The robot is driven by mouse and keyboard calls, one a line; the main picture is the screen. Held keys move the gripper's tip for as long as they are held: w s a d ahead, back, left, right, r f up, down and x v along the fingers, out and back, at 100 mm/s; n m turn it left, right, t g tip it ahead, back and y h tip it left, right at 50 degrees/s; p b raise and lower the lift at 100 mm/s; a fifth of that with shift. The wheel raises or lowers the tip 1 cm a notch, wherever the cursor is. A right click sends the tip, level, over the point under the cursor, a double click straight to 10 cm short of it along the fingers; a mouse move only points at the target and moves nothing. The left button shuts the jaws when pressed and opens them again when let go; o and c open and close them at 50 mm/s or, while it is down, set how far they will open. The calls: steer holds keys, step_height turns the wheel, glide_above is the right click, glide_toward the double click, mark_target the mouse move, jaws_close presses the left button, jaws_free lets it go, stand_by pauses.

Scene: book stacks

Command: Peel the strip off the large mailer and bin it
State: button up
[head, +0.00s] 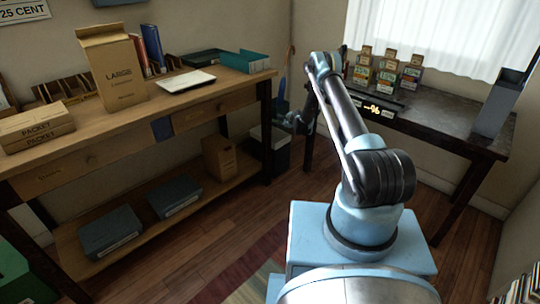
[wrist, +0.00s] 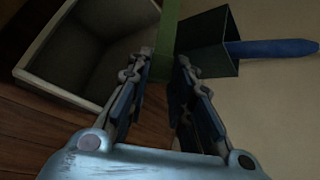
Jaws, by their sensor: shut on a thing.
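The large mailer (head: 112,72), a tan paper packet marked "LARGE", stands upright on the wooden bench at left in the head view. My gripper (head: 298,122) is off the bench's right end, low and partly hidden by its own links. In the wrist view my gripper (wrist: 164,58) is shut on a flat olive-green strip (wrist: 171,22), which runs away from between the fingertips. In the head view a dark bin (head: 275,152) stands on the floor near the gripper.
A dark square stand (wrist: 208,42) holding a blue umbrella (wrist: 270,47) is close to the right of my fingers. The wooden bench (head: 190,105) bears packets (head: 38,124), books (head: 150,48) and a teal tray (head: 245,60). A dark table (head: 440,125) stands at right.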

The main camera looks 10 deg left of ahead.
steer(key=shift+f, duration=1.5)
steer(key=o, duration=0.7)
steer(key=v, duration=1.2)
steer(key=shift+d, duration=0.1)
